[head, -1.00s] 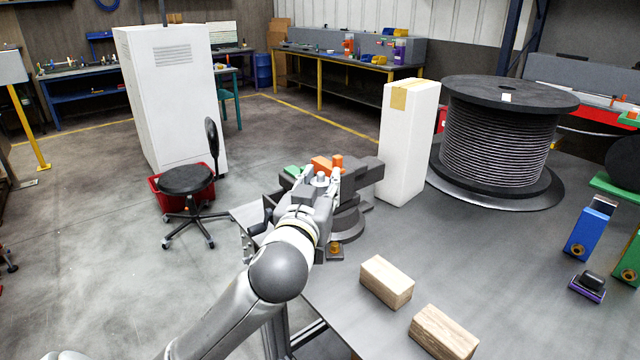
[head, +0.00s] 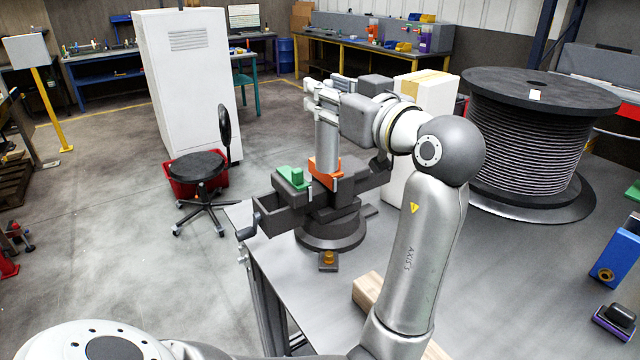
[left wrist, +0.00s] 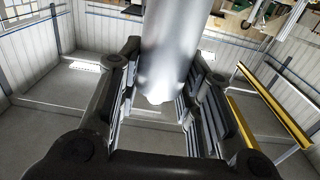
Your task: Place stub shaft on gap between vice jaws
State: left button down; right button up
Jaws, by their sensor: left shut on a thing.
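The stub shaft (head: 327,145) is a plain silver-grey cylinder standing about upright over the vice. My left gripper (head: 322,97) comes in from the right side and is shut on its upper part. The shaft also fills the middle of the left wrist view (left wrist: 172,50), between the finger pads. The dark grey vice (head: 330,228) stands on the table's left corner. A green block (head: 291,177) sits on its left part, and an orange block (head: 322,183) is by the shaft's lower end. I cannot tell whether the shaft touches the vice. My right gripper is out of view.
A tall white box (head: 424,84) stands close behind my left arm. A large black cable spool (head: 540,85) is at the right. A wooden block (head: 366,288) is partly hidden by my arm.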

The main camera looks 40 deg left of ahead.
pick_arm(q)
jog(key=w+a+f+p, duration=0.6)
jog(key=w+a+f, duration=0.1)
jog(key=a+f, duration=0.4)
jog(key=shift+w+f, duration=0.15)
jog(key=shift+f, duration=0.5)
jog(key=shift+a, duration=0.1)
